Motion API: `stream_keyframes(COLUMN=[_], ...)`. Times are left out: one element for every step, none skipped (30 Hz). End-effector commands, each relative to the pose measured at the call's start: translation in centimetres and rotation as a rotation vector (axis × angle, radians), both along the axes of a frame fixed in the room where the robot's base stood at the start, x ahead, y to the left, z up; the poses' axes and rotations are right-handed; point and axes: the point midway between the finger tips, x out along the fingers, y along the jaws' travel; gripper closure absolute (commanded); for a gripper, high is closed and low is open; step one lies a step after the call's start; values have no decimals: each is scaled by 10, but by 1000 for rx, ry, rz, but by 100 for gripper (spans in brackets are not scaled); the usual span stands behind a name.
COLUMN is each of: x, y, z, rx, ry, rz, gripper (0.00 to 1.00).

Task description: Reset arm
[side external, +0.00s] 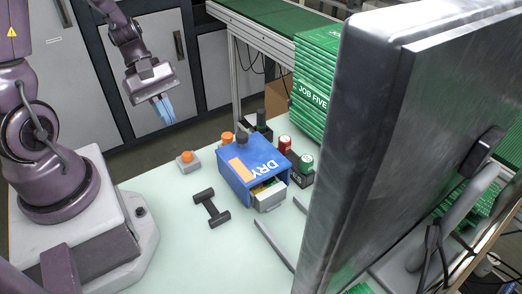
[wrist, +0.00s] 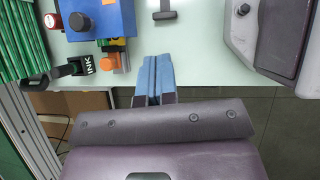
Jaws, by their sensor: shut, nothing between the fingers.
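My gripper (side external: 162,108) hangs in the air at the upper left of the side view, above and behind the far edge of the pale table. Its blue fingers are shut together and hold nothing. In the wrist view the gripper (wrist: 153,62) shows the fingers side by side, touching along their length. A blue box (side external: 251,163) marked DRY stands on the table, apart from the gripper, with an open drawer (side external: 270,194) at its front. In the wrist view the blue box (wrist: 112,18) is at the upper left.
A black dumbbell-shaped handle (side external: 211,208) and an orange-topped button (side external: 187,158) lie left of the box. A big monitor (side external: 350,150) blocks the right side. Green stacked crates (side external: 315,75) stand behind.

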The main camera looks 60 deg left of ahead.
Motion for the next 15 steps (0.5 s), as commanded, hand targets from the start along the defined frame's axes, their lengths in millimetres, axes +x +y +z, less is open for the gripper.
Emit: stream_keyframes(x=[0, -1, -3, -4, -5, -6, -6, -7, -8, -9, -10, -11, -12, -13, -14], y=[-5, -8, -11, -14, -16, -19, -21, -24, -27, -29, -32, -36, -38, -41, -46], z=[15, 22, 33, 41, 49, 60, 69, 77, 88, 96, 105, 116, 124, 132, 141], rx=[70, 113, 172, 218, 264, 327, 374, 421, 485, 533, 582, 644, 689, 732, 783], ry=[-67, -102, -149, -185, -220, -264, -296, -328, -368, -397, -426, -464, -491, -519, -552], rz=[-154, -250, -380, -476, -572, -694, -781, -864, -969, -1044, -1112, -1194, -1247, -1292, -1339], gripper=[100, 100, 100, 100, 100, 100, 100, 100, 100, 100, 100, 100, 100, 100, 100])
